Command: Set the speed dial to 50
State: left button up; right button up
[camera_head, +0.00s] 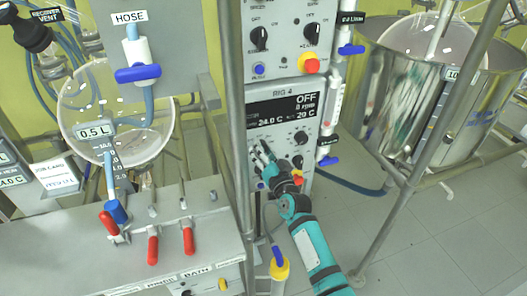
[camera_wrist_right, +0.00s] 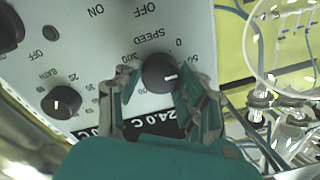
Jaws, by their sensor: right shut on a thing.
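The speed dial (camera_wrist_right: 160,75) is a round black knob with a white pointer mark, on the grey panel in the right wrist view. The mark points to the right side of the picture, near the low numbers of the scale; its exact reading is unclear. My right gripper (camera_wrist_right: 158,92) has a finger on each side of the knob and is shut on it. In the head view my right gripper (camera_head: 266,158) is against the lower panel and hides the dial. The display (camera_head: 285,110) reads OFF, 0 rpm, 24.0 C and 20 C. My left gripper is out of view.
The bath dial (camera_wrist_right: 65,102) is beside the speed dial; it also shows in the head view (camera_head: 300,138). A red button (camera_head: 311,66) is on the upper panel. A metal post (camera_head: 235,130) stands left of the panel. A glass flask (camera_head: 115,115) is farther left, a steel vessel (camera_head: 400,110) right.

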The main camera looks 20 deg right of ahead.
jog(key=o, duration=1.2)
jog(key=shift+c, duration=0.2)
jog(key=shift+s, duration=0.1)
jog(key=s, duration=1.1)
jog(key=shift+s+d+f, duration=0.2)
jog(key=shift+s+d, duration=0.2)
jog(key=shift+d, duration=0.05)
